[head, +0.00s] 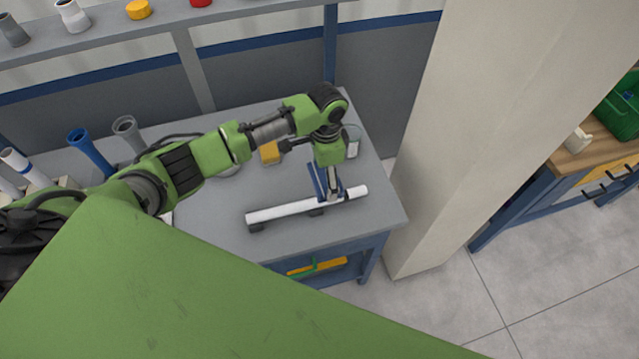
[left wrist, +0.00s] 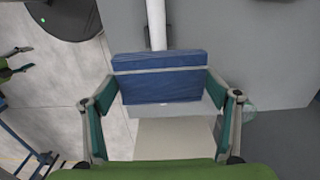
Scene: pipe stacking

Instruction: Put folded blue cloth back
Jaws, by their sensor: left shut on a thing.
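My left gripper (head: 328,190) is over the right part of the grey workbench (head: 220,212). It is shut on the folded blue cloth (left wrist: 160,86), which spans between its two fingers in the left wrist view. In the head view only a narrow blue side of the cloth (head: 315,180) shows beside the fingers. The cloth is close to a white pipe (head: 285,209) lying across dark supports. I cannot tell whether the cloth touches the pipe or the bench. My right gripper is not in view.
A yellow block (head: 269,153) and a clear glass container (head: 353,148) are on the bench behind the gripper. A blue pipe (head: 92,153) and a grey pipe (head: 127,133) stand at the left. A beige pillar (head: 480,130) rises right of the bench.

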